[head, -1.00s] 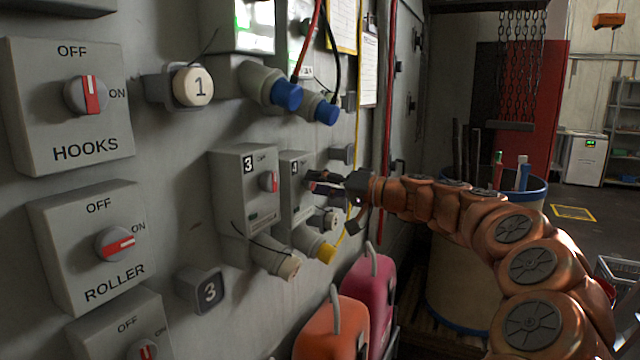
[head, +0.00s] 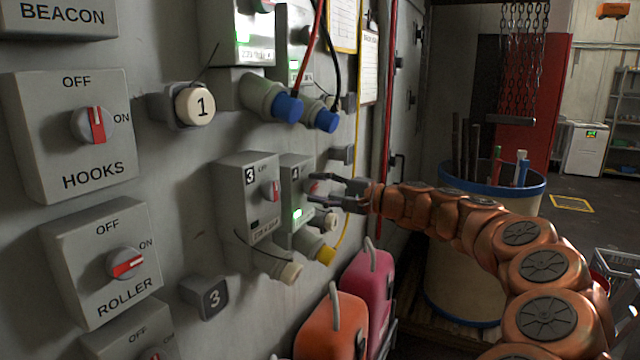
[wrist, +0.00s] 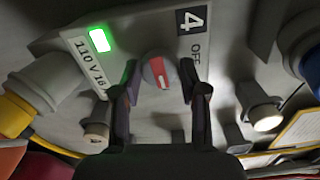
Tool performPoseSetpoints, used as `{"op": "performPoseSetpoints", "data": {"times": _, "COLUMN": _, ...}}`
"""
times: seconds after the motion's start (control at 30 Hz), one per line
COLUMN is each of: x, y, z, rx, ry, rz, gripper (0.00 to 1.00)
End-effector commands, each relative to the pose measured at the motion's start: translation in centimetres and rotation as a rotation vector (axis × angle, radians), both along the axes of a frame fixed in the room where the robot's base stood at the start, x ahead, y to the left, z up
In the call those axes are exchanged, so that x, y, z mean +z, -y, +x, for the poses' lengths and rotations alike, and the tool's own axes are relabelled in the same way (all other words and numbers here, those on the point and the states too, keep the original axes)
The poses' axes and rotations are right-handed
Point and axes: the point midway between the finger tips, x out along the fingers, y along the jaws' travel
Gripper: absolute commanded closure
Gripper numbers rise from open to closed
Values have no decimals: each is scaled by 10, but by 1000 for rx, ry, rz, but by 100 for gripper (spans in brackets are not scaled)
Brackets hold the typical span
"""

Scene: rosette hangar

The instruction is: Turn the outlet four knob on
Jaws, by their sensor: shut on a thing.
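The outlet four box (head: 291,210), marked 4, is on the wall in the head view, right of outlet 3. Its round grey knob (wrist: 158,73) with a red bar sits between my fingers in the wrist view. The bar runs nearly up and down in that picture, its pale tip low, and does not point at the OFF label (wrist: 196,50) on the right. A lamp (wrist: 100,40) on the box glows green; it also shows in the head view (head: 297,214). My gripper (head: 317,192) is shut on the knob, one finger on each side (wrist: 159,66).
The outlet 3 box (head: 247,200) stands close on the left, with a pale plug below it. A yellow plug (head: 324,255) and hanging cable are below outlet four. Orange (head: 335,325) and pink (head: 370,290) cases and a drum (head: 465,260) stand below and right.

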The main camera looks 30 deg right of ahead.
Motion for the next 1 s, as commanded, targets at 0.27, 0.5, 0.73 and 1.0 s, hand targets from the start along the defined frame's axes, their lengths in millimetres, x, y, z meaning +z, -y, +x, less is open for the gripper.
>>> {"op": "performPoseSetpoints", "data": {"times": 0.27, "x": 1, "y": 0, "z": 0, "rx": -1, "ry": -35, "rz": 58, "gripper": 92}}
{"op": "performPoseSetpoints", "data": {"times": 0.5, "x": 0, "y": 0, "z": 0, "rx": -1, "ry": -40, "rz": 67, "gripper": 92}}
{"op": "performPoseSetpoints", "data": {"times": 0.73, "x": 0, "y": 0, "z": 0, "rx": -1, "ry": -40, "rz": 67, "gripper": 56}}
{"op": "performPoseSetpoints", "data": {"times": 1.0, "x": 0, "y": 0, "z": 0, "rx": 0, "ry": -40, "rz": 66, "gripper": 32}}
